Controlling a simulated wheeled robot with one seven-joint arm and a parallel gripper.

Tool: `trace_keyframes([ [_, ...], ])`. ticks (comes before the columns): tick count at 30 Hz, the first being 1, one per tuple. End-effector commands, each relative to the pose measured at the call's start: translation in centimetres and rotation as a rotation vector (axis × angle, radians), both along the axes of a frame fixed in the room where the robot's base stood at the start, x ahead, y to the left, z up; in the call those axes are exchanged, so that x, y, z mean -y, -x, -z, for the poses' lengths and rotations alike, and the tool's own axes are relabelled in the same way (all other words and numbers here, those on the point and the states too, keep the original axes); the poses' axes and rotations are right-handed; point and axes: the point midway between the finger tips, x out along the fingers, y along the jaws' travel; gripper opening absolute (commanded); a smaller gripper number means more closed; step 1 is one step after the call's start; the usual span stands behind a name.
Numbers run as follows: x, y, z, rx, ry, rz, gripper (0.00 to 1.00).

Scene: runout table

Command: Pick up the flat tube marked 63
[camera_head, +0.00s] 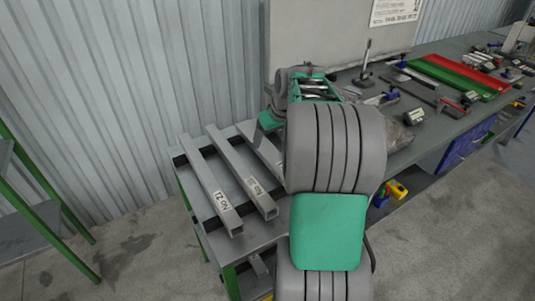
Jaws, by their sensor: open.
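Two grey tubes lie side by side on the near end of the table. The left tube (209,178) has an end label that seems to read NO 21. The tube beside it (237,164) has a label too small to read surely. A third flat grey piece (262,149) lies to their right, partly hidden behind my arm, and no label shows on it. I cannot tell which piece is marked 63. The jaws of my gripper do not show; my grey and green arm covers the middle of the view.
A corrugated wall stands behind the tubes. A green-framed stand (45,214) is at left. Open floor lies in front.

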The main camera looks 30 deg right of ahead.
Motion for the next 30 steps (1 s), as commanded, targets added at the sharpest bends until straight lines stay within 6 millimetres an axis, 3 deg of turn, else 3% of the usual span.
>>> trace_keyframes([
  [12, 0.7, -2.2, 6.0, -0.003, -0.002, -0.002, 0.80],
  [20, 0.7, -2.3, 6.4, -0.001, 0.000, -0.001, 0.79],
  [30, 0.7, -2.3, 6.4, -0.002, 0.000, -0.001, 0.51],
])
